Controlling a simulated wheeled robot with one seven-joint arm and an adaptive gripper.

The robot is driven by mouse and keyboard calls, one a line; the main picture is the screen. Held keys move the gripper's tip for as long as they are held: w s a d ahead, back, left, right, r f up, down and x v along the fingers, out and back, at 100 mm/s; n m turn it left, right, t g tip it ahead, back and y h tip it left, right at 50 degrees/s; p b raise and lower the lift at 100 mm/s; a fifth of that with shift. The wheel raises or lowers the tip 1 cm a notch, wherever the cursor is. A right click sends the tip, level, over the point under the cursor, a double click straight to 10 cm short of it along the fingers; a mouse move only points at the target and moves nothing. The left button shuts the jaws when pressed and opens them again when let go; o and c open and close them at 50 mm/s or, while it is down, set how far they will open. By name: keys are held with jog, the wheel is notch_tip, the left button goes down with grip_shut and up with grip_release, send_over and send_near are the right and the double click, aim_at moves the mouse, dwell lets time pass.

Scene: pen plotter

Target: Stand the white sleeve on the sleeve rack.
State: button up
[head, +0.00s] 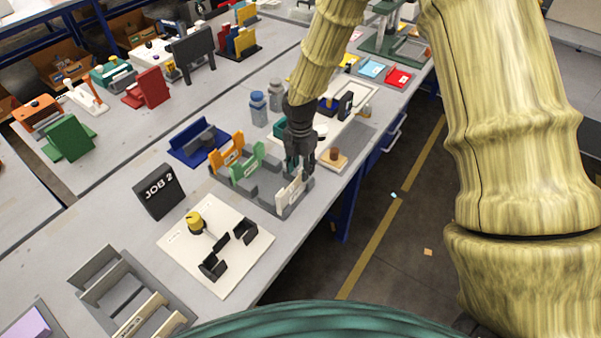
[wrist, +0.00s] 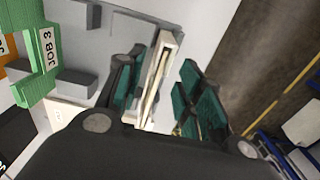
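The white sleeve (head: 291,191) stands upright at the right end of a grey base with upright blocks, which looks like the sleeve rack (head: 262,201). An orange sleeve (head: 226,157) and a green sleeve (head: 246,163) stand on the same base. My gripper (head: 300,168) is at the white sleeve, pointing down. In the wrist view, the white sleeve (wrist: 157,80) is between the teal-padded fingers of my gripper (wrist: 165,92). It is close to the left finger, with a visible gap to the right finger. The sleeve's lower edge and seating are hidden.
A white board (head: 200,262) with a yellow knob and black brackets lies in front, beside a black JOB 2 sign (head: 159,191). A blue holder (head: 198,143) and bottles (head: 259,108) stand behind. A small wooden block (head: 333,157) is right, near the table edge.

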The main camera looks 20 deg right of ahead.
notch_tip(320, 180, up, 9)
jog(key=b, duration=0.2)
jog(key=shift+r, duration=0.15)
dwell(0.7)
